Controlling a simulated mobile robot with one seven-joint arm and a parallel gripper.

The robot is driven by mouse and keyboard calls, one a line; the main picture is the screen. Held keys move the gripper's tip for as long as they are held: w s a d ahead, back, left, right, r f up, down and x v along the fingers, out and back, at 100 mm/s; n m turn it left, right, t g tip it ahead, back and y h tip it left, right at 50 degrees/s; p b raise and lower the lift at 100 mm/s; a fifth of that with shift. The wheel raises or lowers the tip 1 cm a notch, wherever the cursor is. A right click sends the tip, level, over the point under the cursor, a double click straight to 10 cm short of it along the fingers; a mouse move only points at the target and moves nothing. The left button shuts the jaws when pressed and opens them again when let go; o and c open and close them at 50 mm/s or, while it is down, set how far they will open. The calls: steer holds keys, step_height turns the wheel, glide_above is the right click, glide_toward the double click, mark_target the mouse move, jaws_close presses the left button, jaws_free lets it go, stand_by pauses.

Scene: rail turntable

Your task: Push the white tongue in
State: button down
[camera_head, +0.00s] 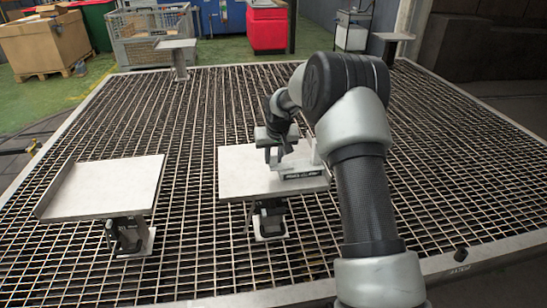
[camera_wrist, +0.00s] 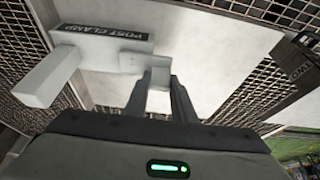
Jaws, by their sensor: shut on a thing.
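A white block with a dark "POST CLAMP" label (camera_head: 300,174) sits at the right front of the middle pale plate (camera_head: 240,168). In the wrist view the labelled block (camera_wrist: 105,42) has a long white bar (camera_wrist: 50,76) sticking out at its left end. A small white tongue-like piece (camera_wrist: 160,74) stands at its other end, between my fingertips. My gripper (camera_wrist: 157,80) is shut on this piece; it also shows in the head view (camera_head: 274,158), low over the plate. I cannot tell how far the piece is in.
A dark box with a "LOCK" label (camera_wrist: 298,72) is at the wrist view's right edge. A second pale plate (camera_head: 105,187) with a raised left edge stands to the left. Small posts (camera_head: 180,60) stand farther back. Open metal grating surrounds the plates.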

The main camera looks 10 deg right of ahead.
steer(key=shift+d, duration=0.6)
steer(key=c, duration=1.5)
jaws_free()
steer(key=p+v, duration=0.3)
steer(key=v, duration=1.4)
steer(key=shift+r, duration=0.25)
